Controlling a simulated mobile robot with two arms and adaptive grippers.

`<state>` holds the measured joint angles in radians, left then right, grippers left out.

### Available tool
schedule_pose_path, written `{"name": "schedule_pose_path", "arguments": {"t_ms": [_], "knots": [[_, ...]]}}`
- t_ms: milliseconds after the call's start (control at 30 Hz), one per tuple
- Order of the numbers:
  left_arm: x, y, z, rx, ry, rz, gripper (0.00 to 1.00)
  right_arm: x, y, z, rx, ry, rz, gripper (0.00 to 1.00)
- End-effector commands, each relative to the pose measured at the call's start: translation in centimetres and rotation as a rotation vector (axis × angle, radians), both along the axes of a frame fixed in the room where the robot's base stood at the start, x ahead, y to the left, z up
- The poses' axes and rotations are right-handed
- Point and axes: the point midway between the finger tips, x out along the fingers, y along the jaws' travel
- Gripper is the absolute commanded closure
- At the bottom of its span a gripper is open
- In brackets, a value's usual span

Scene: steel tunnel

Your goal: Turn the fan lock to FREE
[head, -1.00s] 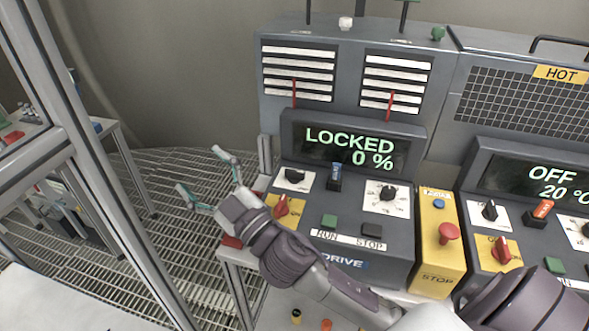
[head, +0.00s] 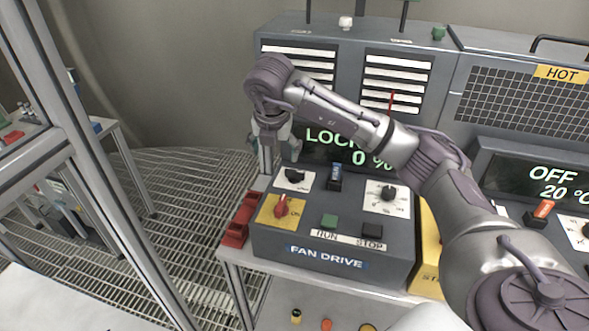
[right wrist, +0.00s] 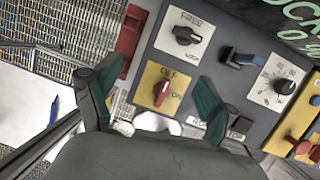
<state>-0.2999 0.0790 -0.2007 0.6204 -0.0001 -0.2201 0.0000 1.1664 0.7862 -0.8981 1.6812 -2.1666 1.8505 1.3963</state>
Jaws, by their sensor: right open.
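The fan drive panel (head: 262,240) is a grey console. Its lock is a black knob (head: 294,175) on a white plate at the panel's upper left. In the right wrist view the knob (right wrist: 187,35) sits beside the word FREE; the plate's other lettering is too small to read. The display (head: 345,150) is partly covered by my arm and shows "LOC" and "0 %". My right gripper (head: 278,157) is open and empty, pointing down above the knob, apart from it. In the right wrist view its fingers (right wrist: 157,85) frame the red switch, with the knob further up.
Close by are a red switch (head: 281,207) on a yellow plate, a blue-topped lever (head: 335,178), a dial (head: 388,193) and green (head: 329,221) and black (head: 371,230) buttons. Red blocks (head: 240,220) lie left of the panel. A heater panel (head: 515,105) stands right.

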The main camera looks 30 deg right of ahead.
Motion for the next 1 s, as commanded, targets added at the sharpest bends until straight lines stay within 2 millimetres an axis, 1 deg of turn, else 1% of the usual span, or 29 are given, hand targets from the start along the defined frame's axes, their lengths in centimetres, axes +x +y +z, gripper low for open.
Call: {"name": "schedule_pose_path", "arguments": {"t_ms": [33,100,167,267,367,700,833,1000], "knots": [[0.0,0.0,0.0,0.0,0.0,0.0,0.6,-0.1,-1.6,0.9,-0.045,0.002,-0.053,0.17],[0.0,0.0,0.0,0.0,0.0,0.0,0.6,-0.3,-2.9,1.5,-0.084,0.006,-0.101,0.17],[0.0,0.0,0.2,0.0,0.0,0.0,0.6,-0.4,-3.5,1.6,-0.098,0.008,-0.12,0.17],[0.0,0.0,0.7,0.001,0.0,0.0,0.6,-0.2,-3.8,0.8,-0.101,0.012,-0.125,0.17],[0.0,0.0,1.4,0.001,0.0,0.001,0.6,0.1,-4.3,-0.6,-0.101,0.015,-0.124,0.17],[0.1,0.1,4.5,0.001,-0.001,0.001,0.6,1.9,-6.3,-7.2,-0.098,0.015,-0.12,0.17],[0.1,0.1,5.1,0.001,-0.001,0.001,0.6,2.5,-6.8,-9.1,-0.096,0.013,-0.119,0.17],[0.1,0.1,5.6,0.001,0.0,0.001,0.6,2.8,-7.2,-10.6,-0.097,0.012,-0.117,0.17]]}}
